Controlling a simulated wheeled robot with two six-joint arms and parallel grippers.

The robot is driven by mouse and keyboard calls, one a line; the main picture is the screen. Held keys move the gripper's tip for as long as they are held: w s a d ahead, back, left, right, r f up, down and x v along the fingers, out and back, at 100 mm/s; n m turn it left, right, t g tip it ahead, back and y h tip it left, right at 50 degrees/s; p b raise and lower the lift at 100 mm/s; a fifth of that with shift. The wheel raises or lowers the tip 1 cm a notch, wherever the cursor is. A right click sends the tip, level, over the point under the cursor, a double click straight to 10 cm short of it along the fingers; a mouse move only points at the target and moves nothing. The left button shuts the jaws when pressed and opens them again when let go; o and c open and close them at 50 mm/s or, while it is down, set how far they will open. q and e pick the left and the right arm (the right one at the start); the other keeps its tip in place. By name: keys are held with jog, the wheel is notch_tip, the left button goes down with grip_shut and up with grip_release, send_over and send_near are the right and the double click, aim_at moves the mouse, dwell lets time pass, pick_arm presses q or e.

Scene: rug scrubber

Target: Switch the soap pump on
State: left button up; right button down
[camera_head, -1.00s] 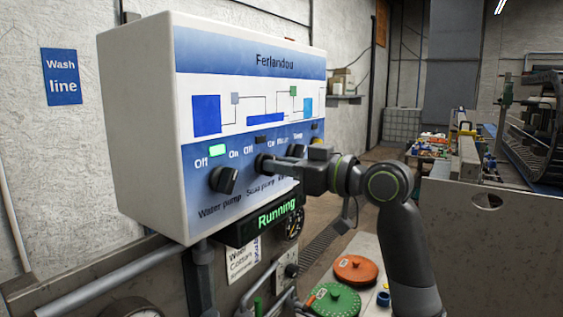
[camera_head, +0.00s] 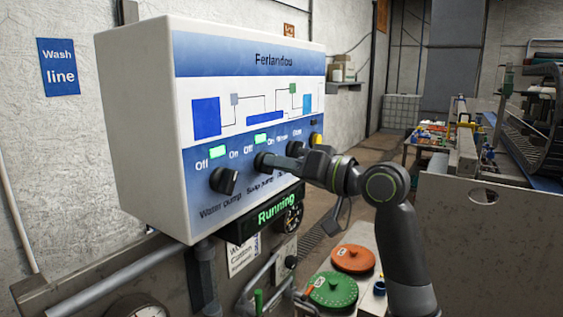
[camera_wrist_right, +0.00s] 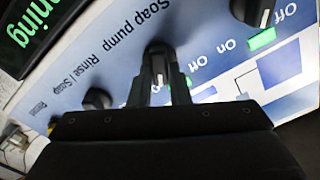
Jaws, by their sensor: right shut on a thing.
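The soap pump knob (camera_head: 262,162) is a black rotary switch on the blue and white control panel (camera_head: 250,62). Its small lamp (camera_head: 260,138) glows green. My right gripper (camera_head: 270,162) is at this knob. In the right wrist view, the fingers of my right gripper (camera_wrist_right: 161,90) are shut on the soap pump knob (camera_wrist_right: 160,58), one on each side. The soap pump lamp (camera_wrist_right: 188,82) shows green beside a finger. My left gripper is not in view.
The water pump knob (camera_head: 224,180) sits left of the soap pump knob, with its lamp (camera_head: 217,152) lit green. Another black knob (camera_head: 296,149) is close on the right. Below, a display (camera_head: 276,209) reads "Running". Pipes and red and green round lids lie lower down.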

dwell(0.3)
jog(key=c, duration=1.4)
grip_release()
jog(key=shift+o, duration=0.2)
jog(key=shift+d, duration=0.1)
jog(key=b+v, duration=0.6)
jog(key=v, duration=1.1)
jog(key=shift+b, duration=0.35)
jog(key=shift+s+d, duration=0.1)
jog(key=shift+d, duration=0.05)
